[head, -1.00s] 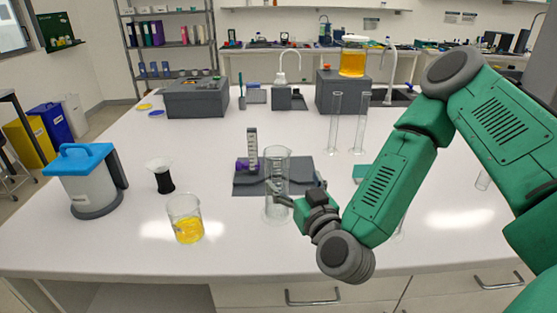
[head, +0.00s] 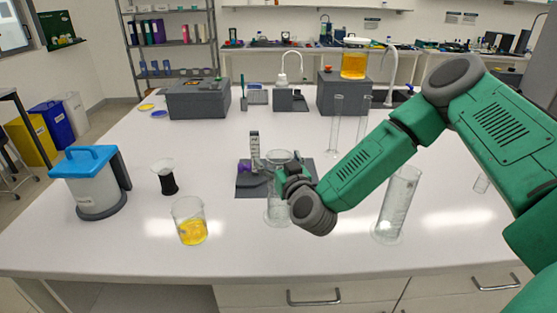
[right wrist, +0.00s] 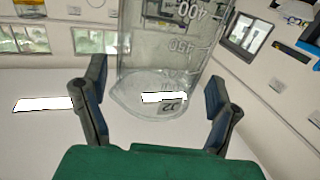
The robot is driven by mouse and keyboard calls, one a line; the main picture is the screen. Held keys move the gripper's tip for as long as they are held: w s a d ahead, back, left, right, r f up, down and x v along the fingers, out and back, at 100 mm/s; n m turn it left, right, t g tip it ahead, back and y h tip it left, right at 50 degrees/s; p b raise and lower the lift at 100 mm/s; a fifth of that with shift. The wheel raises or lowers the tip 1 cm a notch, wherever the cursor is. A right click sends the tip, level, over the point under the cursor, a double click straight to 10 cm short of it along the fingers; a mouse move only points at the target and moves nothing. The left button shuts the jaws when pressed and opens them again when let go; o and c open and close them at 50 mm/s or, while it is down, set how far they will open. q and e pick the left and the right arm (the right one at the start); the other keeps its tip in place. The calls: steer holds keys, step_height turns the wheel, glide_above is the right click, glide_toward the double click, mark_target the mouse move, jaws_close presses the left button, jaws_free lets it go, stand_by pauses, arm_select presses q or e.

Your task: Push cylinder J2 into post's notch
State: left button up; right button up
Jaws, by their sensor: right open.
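Cylinder J2 (head: 277,212) is a clear glass measuring cylinder standing upright on the white bench, just in front of a dark base plate (head: 248,190). A pale post with dark markings (head: 255,146) rises from the plate behind and left of it. I cannot make out the notch. My right gripper (head: 283,176) is at the cylinder's upper right side and hides part of it. In the right wrist view, the open fingers (right wrist: 156,85) stand either side of the cylinder (right wrist: 165,65), its label low on the glass. Finger contact is unclear. My left gripper is out of view.
A beaker of yellow liquid (head: 192,231) and a black-based funnel vessel (head: 166,182) stand to the left. Another glass cylinder (head: 394,208) stands to the right, below my arm. Tall thin cylinders (head: 336,125) stand behind. The bench front between beaker and J2 is clear.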

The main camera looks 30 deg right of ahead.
mark_target(279, 154)
steer(key=shift+c, duration=0.8)
steer(key=c, duration=1.4)
steer(key=shift+d+f, duration=0.1)
steer(key=shift+d, duration=0.2)
steer(key=shift+w+d, duration=0.3)
steer(key=shift+d, duration=0.1)
steer(key=shift+x, duration=1.2)
steer(key=shift+w+d+f+b, duration=0.1)
steer(key=shift+w+d+b, duration=0.4)
steer(key=shift+w+d, duration=0.5)
steer(key=shift+w, duration=0.1)
